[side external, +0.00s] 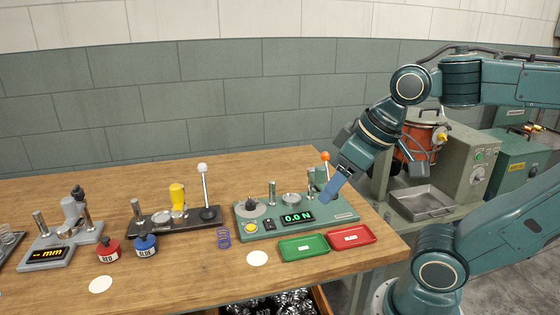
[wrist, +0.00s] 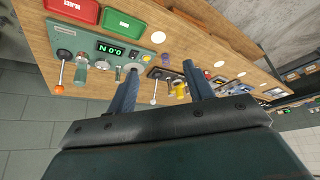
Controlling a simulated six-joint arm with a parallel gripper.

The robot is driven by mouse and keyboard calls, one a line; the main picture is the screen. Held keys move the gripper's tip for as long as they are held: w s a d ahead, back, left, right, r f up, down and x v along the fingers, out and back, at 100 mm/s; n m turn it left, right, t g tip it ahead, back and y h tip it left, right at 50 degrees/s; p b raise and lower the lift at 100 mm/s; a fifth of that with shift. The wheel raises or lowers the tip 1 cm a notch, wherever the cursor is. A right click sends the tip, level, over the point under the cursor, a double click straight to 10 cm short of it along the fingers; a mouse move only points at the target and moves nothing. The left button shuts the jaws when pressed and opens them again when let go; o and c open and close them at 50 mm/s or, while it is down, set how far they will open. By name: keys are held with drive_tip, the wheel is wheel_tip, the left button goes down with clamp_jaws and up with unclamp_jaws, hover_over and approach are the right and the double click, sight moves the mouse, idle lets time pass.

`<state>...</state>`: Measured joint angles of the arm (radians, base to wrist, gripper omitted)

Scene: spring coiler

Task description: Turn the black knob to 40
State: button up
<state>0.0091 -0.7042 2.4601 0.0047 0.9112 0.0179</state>
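A small black knob (side external: 252,202) stands on a round grey dial at the left end of the green tester (side external: 345,216) in the side view. The dial's numbers are too small to read. The tester's display (side external: 297,217) reads 0.0 N. In the wrist view the tester (wrist: 90,72) is upside down, and a finger partly covers its dial end, so I cannot make out the knob there. My gripper (side external: 375,175) is open and empty, above the tester's right end in the side view. Its two fingers (wrist: 160,88) stand wide apart in the wrist view.
An orange-tipped lever (side external: 326,157) rises at the tester's right end, close to my gripper. A yellow button (side external: 251,227) is below the dial. Green (side external: 304,247) and red (side external: 352,237) trays lie in front. A white-tipped lever (side external: 203,168) stands to the left.

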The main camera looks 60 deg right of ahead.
drive_tip(key=w+d+r+m+g, duration=0.2)
drive_tip(key=w+d+r+m, duration=0.1)
drive_tip(key=w, duration=0.6)
drive_tip(key=m+g, duration=0.4)
drive_tip(key=m, duration=0.4)
hover_over(250, 200)
drive_tip(key=w, duration=0.1)
wheel_tip(250, 200, down, 13)
drive_tip(key=shift+a, duration=0.1)
drive_tip(key=shift+f, duration=0.2)
drive_tip(key=f, duration=1.3)
drive_tip(key=shift+s+d+f, duration=0.2)
drive_tip(key=shift+s+f, duration=0.05)
drive_tip(key=shift+s, duration=0.15)
drive_tip(key=c, duration=1)
